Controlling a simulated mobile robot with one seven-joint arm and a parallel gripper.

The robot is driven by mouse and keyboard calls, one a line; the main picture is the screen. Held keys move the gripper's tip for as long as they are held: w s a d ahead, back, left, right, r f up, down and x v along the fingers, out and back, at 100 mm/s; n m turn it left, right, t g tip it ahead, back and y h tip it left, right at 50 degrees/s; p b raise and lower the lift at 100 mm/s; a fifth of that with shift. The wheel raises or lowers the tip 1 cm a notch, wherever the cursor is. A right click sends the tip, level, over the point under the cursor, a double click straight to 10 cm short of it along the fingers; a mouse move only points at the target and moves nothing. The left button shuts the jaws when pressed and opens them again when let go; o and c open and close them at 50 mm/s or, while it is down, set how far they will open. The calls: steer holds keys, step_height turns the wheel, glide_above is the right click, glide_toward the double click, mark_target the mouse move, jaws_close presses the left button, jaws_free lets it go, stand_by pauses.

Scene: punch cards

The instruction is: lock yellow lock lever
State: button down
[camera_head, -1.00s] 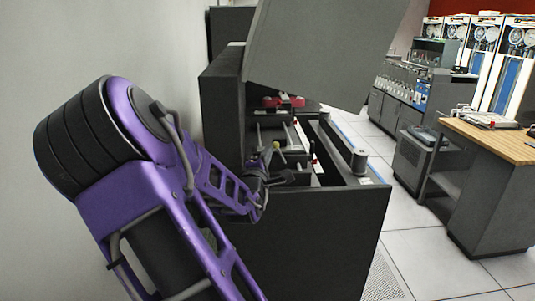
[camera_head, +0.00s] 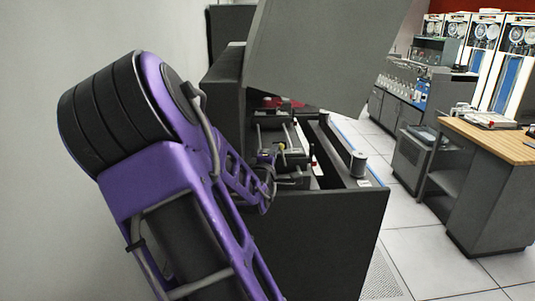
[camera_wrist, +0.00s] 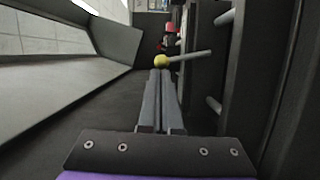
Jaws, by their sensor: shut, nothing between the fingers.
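The yellow lock lever shows in the wrist view as a yellow ball knob (camera_wrist: 162,61) on a thin grey rod that runs right to a dark panel. In the head view the knob (camera_head: 282,147) is small, inside the open dark machine. My gripper (camera_wrist: 160,72) is shut and empty, its fingertips right at the knob; I cannot tell whether they touch it. In the head view my purple arm reaches into the machine, and the gripper (camera_head: 300,178) is small and dark there, just below the knob.
The dark machine cabinet (camera_head: 310,240) has a raised grey lid (camera_head: 325,50) over the arm. A red part (camera_wrist: 171,27) lies beyond the knob. More grey rods (camera_wrist: 213,104) stick out of the panel on the right. A wooden-topped desk (camera_head: 500,140) stands far right.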

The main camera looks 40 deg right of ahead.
steer(key=d+m, duration=0.1)
steer(key=s+d+r+m+y, duration=0.1)
steer(key=m, duration=0.1)
steer(key=shift+s, duration=0.2)
steer(key=shift+s+d+f+m+y+b, duration=0.1)
steer(key=shift+s+d+m+y+b, duration=0.35)
steer(key=shift+m, duration=0.35)
steer(key=shift+s+d+m+y+b, duration=0.15)
steer(key=shift+d+m+b, duration=0.1)
steer(key=shift+d+m, duration=0.4)
steer(key=shift+a+m, duration=0.1)
steer(key=shift+m, duration=0.15)
